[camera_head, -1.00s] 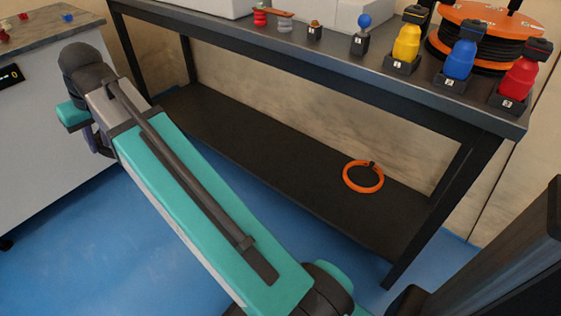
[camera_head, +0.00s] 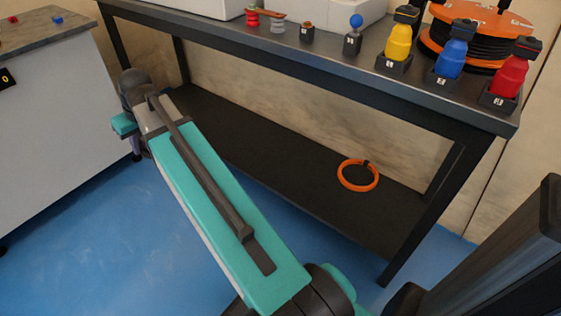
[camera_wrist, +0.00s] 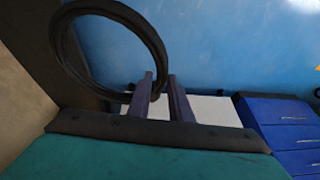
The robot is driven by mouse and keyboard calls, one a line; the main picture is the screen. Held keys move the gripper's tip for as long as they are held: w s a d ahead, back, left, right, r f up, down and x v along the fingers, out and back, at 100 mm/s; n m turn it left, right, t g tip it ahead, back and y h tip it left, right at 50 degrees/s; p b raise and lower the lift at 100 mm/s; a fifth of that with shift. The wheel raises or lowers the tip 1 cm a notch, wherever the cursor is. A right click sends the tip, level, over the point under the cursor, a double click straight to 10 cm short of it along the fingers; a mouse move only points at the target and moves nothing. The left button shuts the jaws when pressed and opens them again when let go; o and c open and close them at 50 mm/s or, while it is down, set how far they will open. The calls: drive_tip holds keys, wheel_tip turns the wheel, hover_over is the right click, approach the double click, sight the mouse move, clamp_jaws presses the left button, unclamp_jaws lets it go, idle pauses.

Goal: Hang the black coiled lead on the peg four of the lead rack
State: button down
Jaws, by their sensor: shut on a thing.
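The black coiled lead (camera_wrist: 68,50) is a dark ring at the upper left of the wrist view. My gripper (camera_wrist: 161,82) is shut on it at the ring's lower right edge, and most of the loop sticks out to the left of the fingers. In the head view my turquoise arm reaches to the upper left, and the lead cannot be made out there. No lead rack or peg can be made out in either view.
A grey cabinet (camera_head: 50,130) stands left. Blue floor lies between.

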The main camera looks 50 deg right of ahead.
drive_tip(key=s+d+f, duration=0.2)
drive_tip(key=d+f, duration=0.8)
drive_tip(key=d, duration=0.2)
drive_tip(key=s+d+f+m+h, duration=0.1)
drive_tip(key=s+d+f, duration=0.8)
drive_tip(key=d+f, duration=0.1)
drive_tip(key=s+d+f+m+h+p, duration=0.1)
drive_tip(key=s+d+f, duration=0.7)
drive_tip(key=d+f, duration=0.3)
drive_tip(key=shift+s+f+m+g, duration=0.3)
drive_tip(key=shift+s+f+m, duration=0.1)
drive_tip(key=shift+f, duration=0.3)
drive_tip(key=shift+d, duration=0.1)
drive_tip(key=d+b, duration=0.1)
drive_tip(key=d, duration=0.4)
drive_tip(key=d+f+b, duration=0.1)
drive_tip(key=d+b, duration=0.1)
drive_tip(key=d, duration=0.2)
drive_tip(key=d+b, duration=0.1)
drive_tip(key=d, duration=0.4)
drive_tip(key=shift+w+d+f, duration=0.1)
drive_tip(key=shift+d+f, duration=0.05)
drive_tip(key=shift+d, duration=0.15)
